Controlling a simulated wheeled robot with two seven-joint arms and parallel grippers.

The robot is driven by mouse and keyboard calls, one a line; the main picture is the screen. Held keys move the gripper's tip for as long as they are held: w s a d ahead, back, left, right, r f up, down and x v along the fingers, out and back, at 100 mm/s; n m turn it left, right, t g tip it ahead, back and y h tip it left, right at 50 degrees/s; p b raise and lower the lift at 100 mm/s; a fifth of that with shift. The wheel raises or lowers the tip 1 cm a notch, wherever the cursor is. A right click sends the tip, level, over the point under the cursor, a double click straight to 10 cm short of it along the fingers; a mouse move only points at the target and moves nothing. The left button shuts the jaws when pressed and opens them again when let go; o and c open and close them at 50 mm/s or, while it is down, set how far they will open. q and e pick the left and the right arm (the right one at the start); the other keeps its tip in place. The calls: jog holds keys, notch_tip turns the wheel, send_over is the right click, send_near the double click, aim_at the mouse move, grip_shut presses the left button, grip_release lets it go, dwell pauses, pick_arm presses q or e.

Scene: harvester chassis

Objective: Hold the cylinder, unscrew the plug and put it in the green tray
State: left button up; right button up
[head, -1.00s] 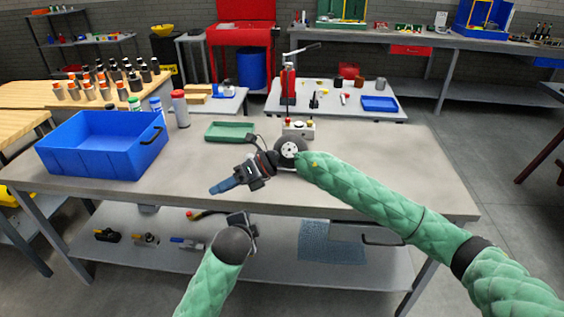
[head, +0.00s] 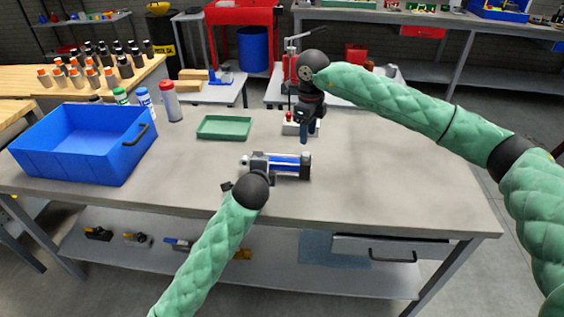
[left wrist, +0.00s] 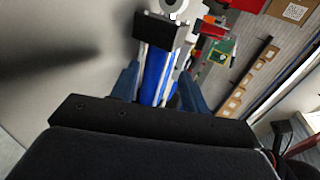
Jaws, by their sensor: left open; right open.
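The cylinder (head: 285,165) lies on the table, with a blue body, metal rods and dark end blocks; it also shows in the left wrist view (left wrist: 157,72). My left gripper (left wrist: 159,84) is open, its blue fingers on both sides of the cylinder's body; I cannot tell whether they touch it. In the head view my left wrist hides most of that gripper. My right gripper (head: 304,136) is open and empty, pointing down behind the cylinder, near a small white box. The green tray (head: 224,127) is empty, behind and left of the cylinder. I cannot make out the plug clearly.
A blue bin (head: 75,150) stands at the table's left, with several bottles (head: 171,102) behind it. The table's right side is clear.

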aim_at(281, 165)
pick_arm(q)
jog(key=shift+x, duration=3.5)
grip_shut()
